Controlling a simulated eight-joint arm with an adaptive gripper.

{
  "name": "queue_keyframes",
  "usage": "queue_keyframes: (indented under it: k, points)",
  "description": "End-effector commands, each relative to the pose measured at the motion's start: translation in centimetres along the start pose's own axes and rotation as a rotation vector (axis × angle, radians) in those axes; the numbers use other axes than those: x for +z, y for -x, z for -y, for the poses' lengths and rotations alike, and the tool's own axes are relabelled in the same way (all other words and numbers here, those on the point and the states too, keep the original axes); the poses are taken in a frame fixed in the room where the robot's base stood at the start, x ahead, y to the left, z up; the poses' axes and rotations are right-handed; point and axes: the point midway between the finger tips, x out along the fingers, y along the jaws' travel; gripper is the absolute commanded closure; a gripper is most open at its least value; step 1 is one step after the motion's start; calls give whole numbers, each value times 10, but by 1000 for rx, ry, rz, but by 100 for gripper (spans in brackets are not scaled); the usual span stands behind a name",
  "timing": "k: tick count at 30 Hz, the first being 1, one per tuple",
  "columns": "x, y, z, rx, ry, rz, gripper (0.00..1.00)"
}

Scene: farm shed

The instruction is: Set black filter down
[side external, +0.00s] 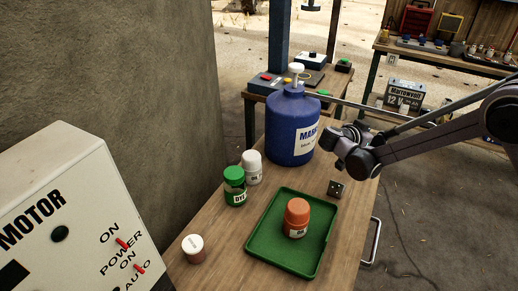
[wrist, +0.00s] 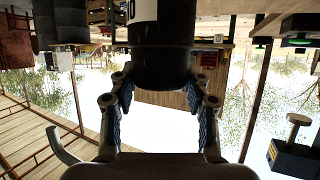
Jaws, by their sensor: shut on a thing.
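In the wrist view a black cylindrical filter (wrist: 160,62) with a pale label at its top edge sits between the two fingers of my gripper (wrist: 162,82). My gripper is shut on it. The wrist picture appears upside down. In the side external view my gripper (side external: 343,143) is above the far right part of the wooden table (side external: 217,248), just right of the blue jug. The filter is hard to tell from the dark gripper there. I cannot tell whether it touches the table.
A large blue jug (side external: 287,130) stands close left of my gripper. A dark die (side external: 335,188) lies nearer. A green tray (side external: 263,258) holds an orange bottle (side external: 297,215). White (side external: 251,168) and green (side external: 234,190) bottles and a small jar (side external: 194,250) stand left.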

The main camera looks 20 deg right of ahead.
Motion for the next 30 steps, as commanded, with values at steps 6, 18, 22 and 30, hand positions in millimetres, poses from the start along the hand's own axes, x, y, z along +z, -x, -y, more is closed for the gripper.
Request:
queue_keyframes:
  k: [6, 18, 22, 30]
  points:
    - [-4, -11, 56, -243, 101, -2, 100]
    - [-16, -14, 122, -549, 227, -2, 100]
    - [-17, -13, 130, -590, 244, -1, 100]
    - [-2, -19, 134, -606, 251, -1, 100]
